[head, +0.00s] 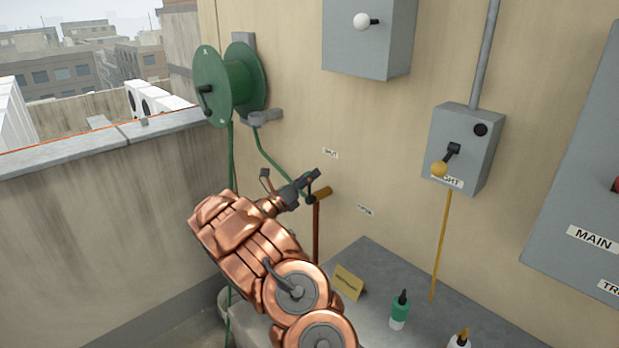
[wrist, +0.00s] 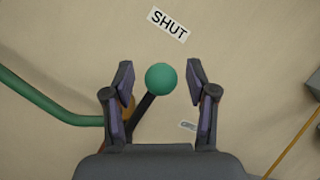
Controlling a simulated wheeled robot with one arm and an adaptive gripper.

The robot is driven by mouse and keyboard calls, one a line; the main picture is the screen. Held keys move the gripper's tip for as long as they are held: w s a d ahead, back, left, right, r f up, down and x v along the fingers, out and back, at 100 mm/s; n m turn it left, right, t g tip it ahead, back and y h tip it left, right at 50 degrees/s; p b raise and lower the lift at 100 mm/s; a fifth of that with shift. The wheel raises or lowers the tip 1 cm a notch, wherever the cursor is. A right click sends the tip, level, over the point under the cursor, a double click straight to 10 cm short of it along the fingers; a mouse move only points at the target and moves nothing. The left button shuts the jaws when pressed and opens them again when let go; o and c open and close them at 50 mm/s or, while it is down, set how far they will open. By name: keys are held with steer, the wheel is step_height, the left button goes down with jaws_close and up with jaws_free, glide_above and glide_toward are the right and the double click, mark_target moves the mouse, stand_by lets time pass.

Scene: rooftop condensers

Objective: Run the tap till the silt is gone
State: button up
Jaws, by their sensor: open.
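The tap shows in the wrist view as a black lever with a green ball knob (wrist: 160,77), rising from a brass body partly hidden behind the left finger. The knob lies just below a SHUT label (wrist: 167,24). My gripper (wrist: 160,82) is open, with one finger on each side of the knob and visible gaps to both. In the head view my gripper (head: 292,186) is at the tap by the wall and hides the knob. The tap's copper pipe (head: 317,230) runs down beside my arm. No water or silt is visible.
A green hose reel (head: 238,82) hangs upper left, its hose leading to the tap. A pale bucket (head: 223,300) is mostly hidden behind my arm. A switch box with a yellow-knobbed lever (head: 463,150) is right.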

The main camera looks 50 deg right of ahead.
steer(key=v, duration=1.2)
stand_by(0.3)
steer(key=s+a+r+m+g+y, duration=0.3)
steer(key=s+a+r+m+y, duration=0.15)
steer(key=s+m, duration=0.4)
steer(key=s+a+r+m+g+y, duration=0.25)
steer(key=s+a+m+y, duration=0.3)
steer(key=s, duration=0.65)
steer(key=s+a+f+m+t+y, duration=0.2)
steer(key=s+a+m+y, duration=0.1)
steer(key=a, duration=0.8)
steer(key=s+a+f+m+t+y, duration=0.2)
steer(key=s+a+m+t+y, duration=0.1)
steer(key=a, duration=0.8)
steer(key=s+a+f+m+t+y, duration=0.2)
steer(key=s+a+m+y, duration=0.1)
steer(key=a, duration=0.8)
steer(key=s+y, duration=0.1)
steer(key=s, duration=0.1)
steer(key=shift+s+a+t+y, duration=0.25)
steer(key=shift+s+t+y, duration=0.05)
steer(key=shift+t+y, duration=0.1)
steer(key=shift+f, duration=0.1)
steer(key=shift+c, duration=0.4)
